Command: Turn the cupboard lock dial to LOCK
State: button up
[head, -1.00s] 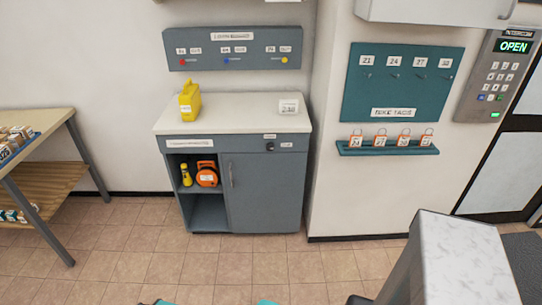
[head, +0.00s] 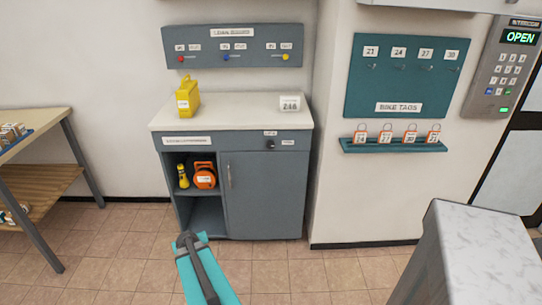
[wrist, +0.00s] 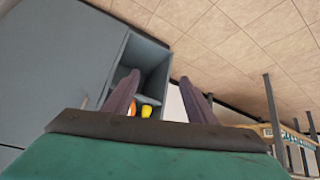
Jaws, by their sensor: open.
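The grey cupboard (head: 265,190) stands against the wall, with its door shut on the right and an open compartment on the left. The small dark lock dial (head: 271,145) is on the strip above the door, with small labels above and to its right. The labels are too small to read, and I cannot tell where the dial points. My gripper (head: 187,238) is in front of the cupboard's lower left, well below and left of the dial. In the wrist view its two fingers (wrist: 160,95) are apart with nothing between them. The dial does not show in the wrist view.
A yellow case (head: 188,101) and a white number card (head: 290,103) stand on the cupboard top. A yellow torch (head: 183,177) and an orange reel (head: 204,176) sit in the open compartment. A marble-topped block (head: 480,250) stands at the front right. A wooden table (head: 40,135) stands left.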

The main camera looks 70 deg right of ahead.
jog(key=s+d+r+m+t+h+b, duration=0.1)
jog(key=d+r, duration=0.1)
jog(key=d, duration=0.4)
jog(key=s+d+r+m+h+b, duration=0.1)
jog(key=s+d+r+h+b, duration=0.15)
jog(key=d, duration=0.35)
jog(key=m+h+b, duration=0.3)
jog(key=h+b, duration=0.4)
send_near(271, 145)
jog(key=s+v, duration=0.1)
jog(key=v, duration=0.5)
jog(key=shift+w+d+f, duration=0.15)
jog(key=shift+w+f, duration=0.05)
jog(key=shift+w, duration=0.05)
jog(key=shift+d, duration=0.1)
jog(key=shift+w+x, duration=0.2)
jog(key=shift+x, duration=6.6)
jog(key=shift+r, duration=0.1)
